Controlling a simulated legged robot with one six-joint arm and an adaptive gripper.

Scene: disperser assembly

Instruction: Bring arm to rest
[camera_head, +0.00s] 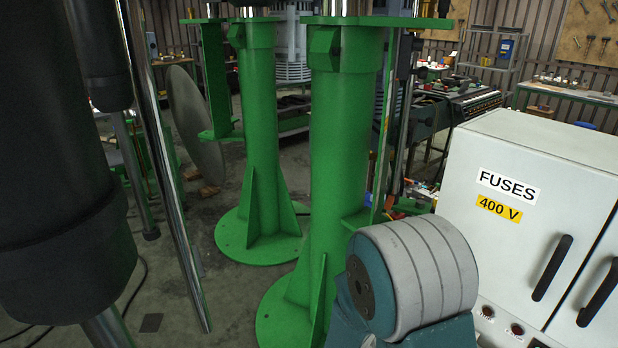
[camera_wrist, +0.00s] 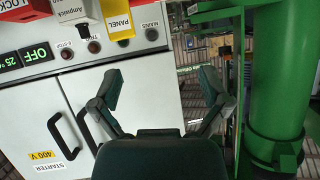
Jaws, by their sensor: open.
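My gripper (camera_wrist: 162,73) shows in the wrist view with its two dark fingers spread wide apart. It is open, and nothing is between the fingers. Behind them are a white cabinet (camera_wrist: 117,82) on the left and a green column (camera_wrist: 279,75) on the right. No contact between the fingers and either one shows. My gripper cannot be made out in the head view.
In the head view, a white cabinet marked FUSES 400 V (camera_head: 551,152) stands at right. Green columns (camera_head: 341,150) rise from round floor plates near the middle. A dark cylindrical body (camera_head: 55,150) and a slanted metal rod (camera_head: 160,150) fill the left. Some bare floor shows between.

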